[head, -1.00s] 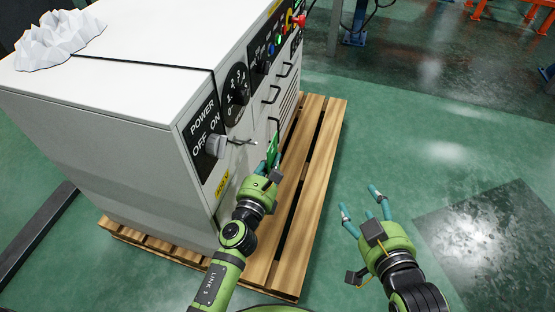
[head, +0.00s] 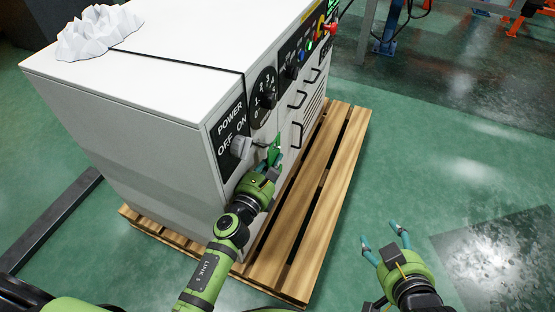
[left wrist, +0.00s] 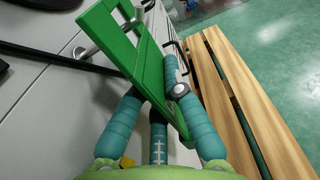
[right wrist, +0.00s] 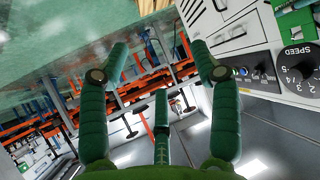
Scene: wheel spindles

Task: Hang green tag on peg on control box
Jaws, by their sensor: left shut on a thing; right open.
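The green tag (head: 275,148) is a flat plate with a cut-out, and it is held upright at the front of the control box (head: 110,115). In the left wrist view the tag (left wrist: 152,75) is tilted between my fingers. My left gripper (head: 270,166) is shut on its lower part. The thin metal peg (head: 258,145) sticks out by the power switch. My right gripper (head: 381,235) is open and empty, right of the pallet.
The box stands on a wooden pallet (head: 325,190). Black handles (head: 297,99), a speed dial (head: 264,95) and buttons line the box front near the tag. A white crumpled object (head: 97,32) lies on top. The green floor right of the pallet is clear.

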